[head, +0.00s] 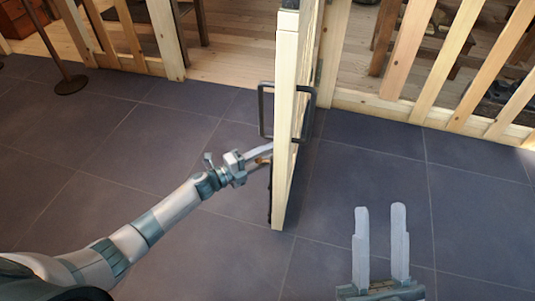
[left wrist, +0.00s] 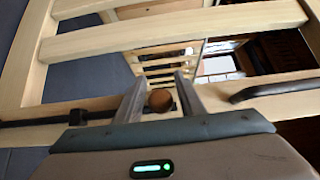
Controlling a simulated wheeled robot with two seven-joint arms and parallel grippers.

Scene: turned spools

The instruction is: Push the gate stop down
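The wooden gate (head: 284,130) stands nearly edge-on in the head view. The gate stop (left wrist: 52,122) shows in the left wrist view as a dark rod along the gate with a round brown knob (left wrist: 160,100). In the head view its dark lower part (head: 270,203) is at the gate's left face, mostly hidden. My left gripper (head: 266,155) is at that face, below the handle. Its fingers, also in the left wrist view (left wrist: 160,84), stand apart on either side of the knob; contact is unclear. My right gripper (head: 381,210) is open and empty, right of the gate.
A black handle (head: 262,112) sticks out from the gate above my left gripper. Slatted wooden fences (head: 420,65) run on both sides behind. A dark post base (head: 70,85) stands far left. The grey tiled floor (head: 160,130) is clear around the gate.

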